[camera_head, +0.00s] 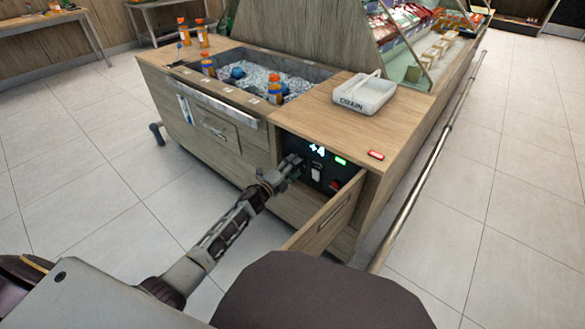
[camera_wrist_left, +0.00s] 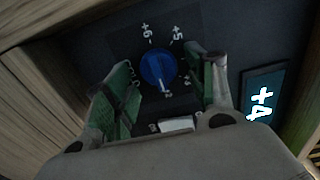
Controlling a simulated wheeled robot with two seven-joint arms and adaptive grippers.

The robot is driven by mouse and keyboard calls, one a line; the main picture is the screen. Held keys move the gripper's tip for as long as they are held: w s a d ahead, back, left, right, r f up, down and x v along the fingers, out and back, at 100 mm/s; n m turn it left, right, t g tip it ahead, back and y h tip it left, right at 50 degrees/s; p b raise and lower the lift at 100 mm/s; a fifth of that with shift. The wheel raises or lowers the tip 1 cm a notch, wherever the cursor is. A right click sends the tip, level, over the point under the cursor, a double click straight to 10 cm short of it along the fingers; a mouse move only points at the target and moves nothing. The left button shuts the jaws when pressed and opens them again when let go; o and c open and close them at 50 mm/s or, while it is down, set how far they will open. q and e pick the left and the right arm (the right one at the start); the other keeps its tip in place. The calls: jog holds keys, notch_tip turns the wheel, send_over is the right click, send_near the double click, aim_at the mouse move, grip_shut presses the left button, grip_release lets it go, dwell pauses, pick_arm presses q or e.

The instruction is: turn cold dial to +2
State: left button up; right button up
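The blue cold dial (camera_wrist_left: 156,68) is on a dark panel (camera_head: 326,178) inside the open cabinet front. Marks around it include +6, +5 and what looks like +2; some are partly hidden. A display (camera_wrist_left: 263,102) beside it reads +4, and this reading also shows in the head view (camera_head: 316,150). My left gripper (camera_head: 292,165) reaches in at the panel's left side. In the left wrist view my left gripper (camera_wrist_left: 167,70) is open, its green-padded fingers on either side of the dial with visible gaps. The dial is hidden in the head view. My right gripper is not in view.
The cabinet door (camera_head: 325,216) stands open to the right of my left forearm. A white switch (camera_head: 316,173), a green light (camera_head: 340,161) and a red part (camera_head: 336,184) are on the panel. An ice bin with bottles (camera_head: 255,80) and a white tray (camera_head: 364,93) are above.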

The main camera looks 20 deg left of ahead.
pick_arm(q)
jog(key=v, duration=1.2)
dwell(0.9)
jog(key=shift+a+r+n, duration=0.1)
jog(key=shift+n, duration=0.2)
dwell(0.3)
